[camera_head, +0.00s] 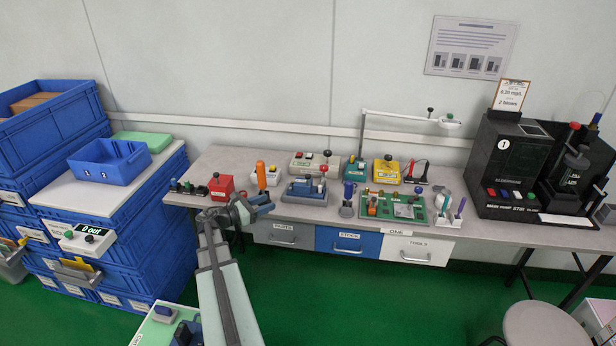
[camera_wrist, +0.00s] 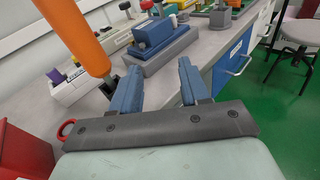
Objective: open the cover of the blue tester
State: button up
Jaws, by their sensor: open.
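The blue tester (camera_head: 306,191), a blue block on a grey-blue base, stands on the bench left of centre. In the wrist view the blue tester (camera_wrist: 153,35) is ahead, beyond my fingertips, with its long grey base towards me. Which part is its cover, and whether that is shut, I cannot tell clearly. My gripper (camera_head: 264,203) is at the bench's front edge, left of the tester. In the wrist view my gripper (camera_wrist: 159,72) has its two blue fingers spread apart, with nothing between them, and is not touching the tester.
A red box (camera_head: 221,186) is left of my gripper. A teal device (camera_head: 354,170) and a yellow device (camera_head: 386,171) stand farther right. Bare bench lies before the tester.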

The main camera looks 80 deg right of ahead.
jog(key=g, duration=0.2)
send_near(308, 175)
jog(key=x, duration=1)
jog(key=shift+a, duration=0.1)
grip_shut()
dwell(0.4)
